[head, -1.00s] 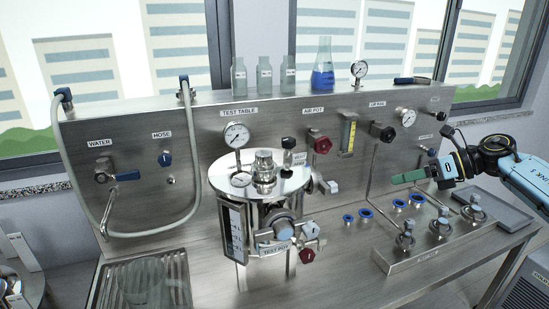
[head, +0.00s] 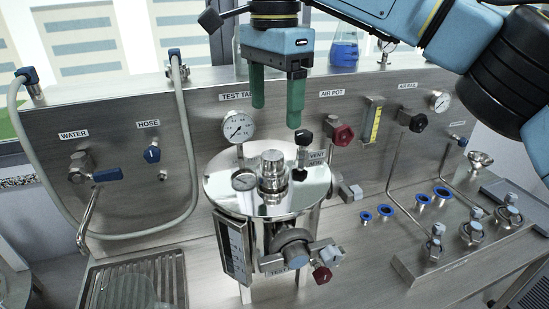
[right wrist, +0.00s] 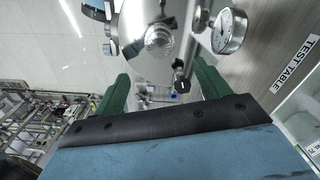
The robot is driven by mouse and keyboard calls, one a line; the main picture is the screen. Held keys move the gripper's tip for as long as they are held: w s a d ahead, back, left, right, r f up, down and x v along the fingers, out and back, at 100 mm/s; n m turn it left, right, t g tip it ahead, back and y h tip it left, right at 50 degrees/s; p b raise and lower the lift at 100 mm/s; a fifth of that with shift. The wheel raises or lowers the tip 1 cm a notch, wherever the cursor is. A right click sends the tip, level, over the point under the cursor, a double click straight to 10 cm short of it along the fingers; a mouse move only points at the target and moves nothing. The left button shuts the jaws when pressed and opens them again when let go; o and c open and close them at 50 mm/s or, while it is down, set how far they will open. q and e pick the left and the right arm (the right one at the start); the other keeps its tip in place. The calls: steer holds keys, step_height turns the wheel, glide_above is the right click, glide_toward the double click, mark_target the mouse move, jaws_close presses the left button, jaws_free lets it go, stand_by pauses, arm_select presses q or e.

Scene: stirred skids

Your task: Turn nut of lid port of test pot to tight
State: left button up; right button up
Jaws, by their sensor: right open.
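The test pot (head: 222,190) is a steel vessel with a shiny round lid, standing in the middle of the bench in the head view. On its lid sits the lid port with its ribbed metal nut (head: 273,166); the nut also shows in the right wrist view (right wrist: 159,40). My right gripper (head: 276,115) is open and empty, with green fingers pointing down above the lid, behind and above the nut. In the right wrist view the nut lies beyond the fingertips (right wrist: 163,82), between them and apart from them. My left gripper is out of view.
A dial gauge (head: 237,127) and the black-knobbed vent valve (head: 304,140) stand close by the port. Glassware, including a blue-filled flask (head: 344,52), stands on the panel's ledge behind. Blue-rimmed fittings (head: 422,199) lie to the right.

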mark_target(275, 154)
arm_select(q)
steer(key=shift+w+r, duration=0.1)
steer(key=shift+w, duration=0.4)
arm_select(e)
step_height(275, 154, down, 11)
steer(key=shift+f, duration=0.15)
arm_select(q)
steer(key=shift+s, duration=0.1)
arm_select(e)
steer(key=shift+c, duration=0.4)
steer(key=c, duration=0.9)
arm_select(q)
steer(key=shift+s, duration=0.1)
